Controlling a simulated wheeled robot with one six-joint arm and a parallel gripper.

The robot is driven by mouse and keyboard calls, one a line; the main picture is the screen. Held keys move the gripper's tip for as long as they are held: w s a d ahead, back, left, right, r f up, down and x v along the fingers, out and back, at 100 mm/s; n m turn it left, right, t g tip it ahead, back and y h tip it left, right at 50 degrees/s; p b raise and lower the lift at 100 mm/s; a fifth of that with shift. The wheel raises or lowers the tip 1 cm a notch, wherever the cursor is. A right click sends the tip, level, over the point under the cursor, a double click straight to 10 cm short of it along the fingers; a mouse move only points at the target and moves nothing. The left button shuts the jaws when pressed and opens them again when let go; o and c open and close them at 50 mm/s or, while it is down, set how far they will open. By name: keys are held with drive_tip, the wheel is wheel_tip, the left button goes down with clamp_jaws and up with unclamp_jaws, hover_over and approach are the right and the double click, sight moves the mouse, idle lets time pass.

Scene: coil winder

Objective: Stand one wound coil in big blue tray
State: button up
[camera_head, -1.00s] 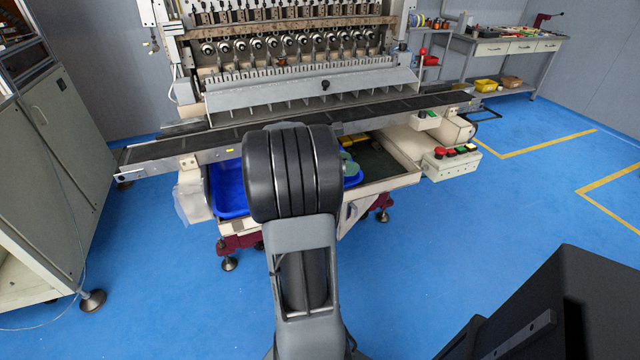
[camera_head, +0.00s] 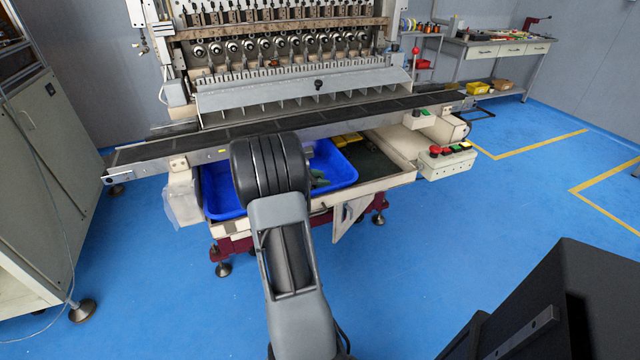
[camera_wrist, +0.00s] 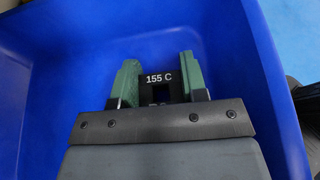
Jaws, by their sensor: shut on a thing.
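The big blue tray (camera_head: 340,172) sits in the drawer-like frame below the conveyor, partly hidden behind my arm. In the wrist view its blue walls and floor (camera_wrist: 75,50) surround my gripper. My gripper (camera_wrist: 159,72) has green fingers shut on a small black coil (camera_wrist: 160,79) marked "155 C". The coil's lower part is hidden by the gripper body. Whether it touches the tray floor I cannot tell. In the head view the green fingers show small inside the tray, and the coil cannot be made out there.
The dark conveyor belt (camera_head: 220,137) runs above the back of the tray, below the winder (camera_head: 300,85). A dark surface (camera_head: 375,165) lies right of the tray, with yellow pieces (camera_head: 347,139) behind. A control box with buttons (camera_head: 447,158) stands further right.

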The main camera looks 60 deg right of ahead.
drive_tip(key=shift+f, duration=0.2)
drive_tip(key=shift+s+a+f, duration=0.15)
drive_tip(key=shift+f, duration=0.45)
drive_tip(key=o, duration=0.9)
drive_tip(key=shift+f, duration=0.15)
drive_tip(key=shift+b, duration=0.3)
drive_tip(key=shift+r, duration=0.25)
drive_tip(key=v, duration=0.4)
drive_tip(key=p+v, duration=0.1)
drive_tip(key=v, duration=0.3)
drive_tip(key=r+p+v, duration=0.1)
drive_tip(key=v, duration=0.3)
drive_tip(key=shift+r, duration=0.2)
